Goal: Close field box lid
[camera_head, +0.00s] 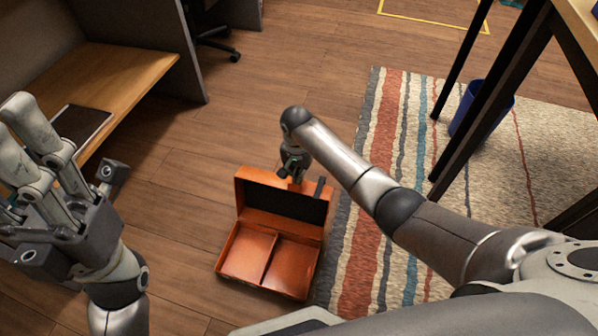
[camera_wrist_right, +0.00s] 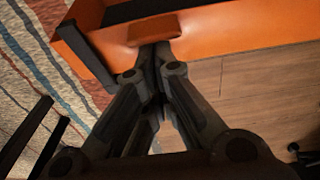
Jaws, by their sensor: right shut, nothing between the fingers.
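The orange field box (camera_head: 247,252) stands on the floor with its lid raised, and its two compartments look empty. The lid (camera_head: 240,191) stands upright at the box's far side, with a dark inner panel. My right gripper (camera_head: 294,178) is shut and empty at the lid's top edge. In the right wrist view, the shut fingertips (camera_wrist_right: 152,48) are right at an orange tab on the lid (camera_wrist_right: 225,28); I cannot tell if they touch. My left gripper (camera_head: 45,170) is at the left, far from the box; its finger gap is unclear.
A striped rug (camera_head: 358,258) lies right of the box, beneath a table with dark legs (camera_head: 490,110) and a blue bin (camera_head: 482,108). A wooden desk (camera_head: 120,75) is at upper left. The wood floor left of and behind the box is clear.

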